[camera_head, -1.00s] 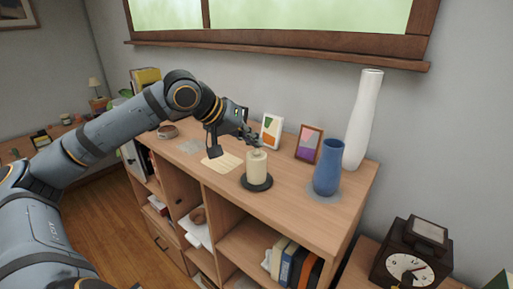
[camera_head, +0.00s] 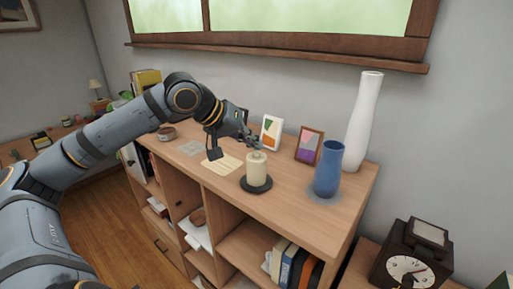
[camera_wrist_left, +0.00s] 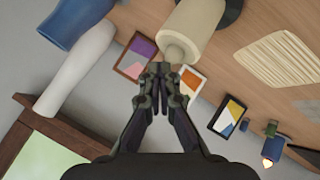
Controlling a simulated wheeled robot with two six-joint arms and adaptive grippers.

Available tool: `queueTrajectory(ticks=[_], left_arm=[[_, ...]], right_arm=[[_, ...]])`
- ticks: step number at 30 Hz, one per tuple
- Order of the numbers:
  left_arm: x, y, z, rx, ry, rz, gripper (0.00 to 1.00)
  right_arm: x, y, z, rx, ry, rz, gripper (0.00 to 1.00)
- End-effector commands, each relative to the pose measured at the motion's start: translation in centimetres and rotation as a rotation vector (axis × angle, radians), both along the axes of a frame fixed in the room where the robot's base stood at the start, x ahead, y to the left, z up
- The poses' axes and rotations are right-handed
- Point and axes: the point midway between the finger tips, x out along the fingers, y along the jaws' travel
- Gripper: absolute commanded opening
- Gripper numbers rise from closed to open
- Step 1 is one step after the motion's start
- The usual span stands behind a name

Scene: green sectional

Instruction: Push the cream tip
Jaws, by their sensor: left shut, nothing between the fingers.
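The cream candle-like cylinder (camera_head: 257,172) stands upright on a dark round base (camera_head: 257,186) on top of the wooden shelf unit. Its small cream tip (camera_head: 257,155) is at the top; in the left wrist view the tip (camera_wrist_left: 175,52) faces my fingers. My left gripper (camera_head: 253,143) is shut and empty, just behind and above the tip. In the left wrist view the fingertips (camera_wrist_left: 161,68) are close beside the tip; I cannot tell if they touch it. My right gripper is not in view.
A blue vase (camera_head: 328,170) and tall white vase (camera_head: 365,120) stand to the right. Small picture frames (camera_head: 309,145) and (camera_head: 271,132) stand behind. Paper (camera_head: 222,163) lies left of the cylinder. A dark clock (camera_head: 408,265) is at lower right.

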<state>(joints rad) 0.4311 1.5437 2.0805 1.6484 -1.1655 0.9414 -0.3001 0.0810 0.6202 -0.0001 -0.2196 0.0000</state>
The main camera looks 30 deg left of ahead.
Motion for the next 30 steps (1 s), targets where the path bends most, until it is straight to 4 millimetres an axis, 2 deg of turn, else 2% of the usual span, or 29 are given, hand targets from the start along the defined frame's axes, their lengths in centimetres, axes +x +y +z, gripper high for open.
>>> queueTrajectory(ticks=[7,17,23,30], left_arm=[[0.0,0.0,-1.2,0.001,0.005,-0.002,0.0],[0.0,0.0,-1.2,0.001,0.01,-0.002,0.0],[0.1,0.0,-0.5,0.0,0.01,-0.003,0.0],[0.1,0.0,-0.5,0.0,0.008,-0.001,0.0]], right_arm=[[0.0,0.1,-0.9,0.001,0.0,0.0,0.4],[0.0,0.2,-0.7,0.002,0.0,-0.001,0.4],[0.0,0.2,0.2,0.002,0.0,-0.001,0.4],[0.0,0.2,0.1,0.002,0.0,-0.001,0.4]])
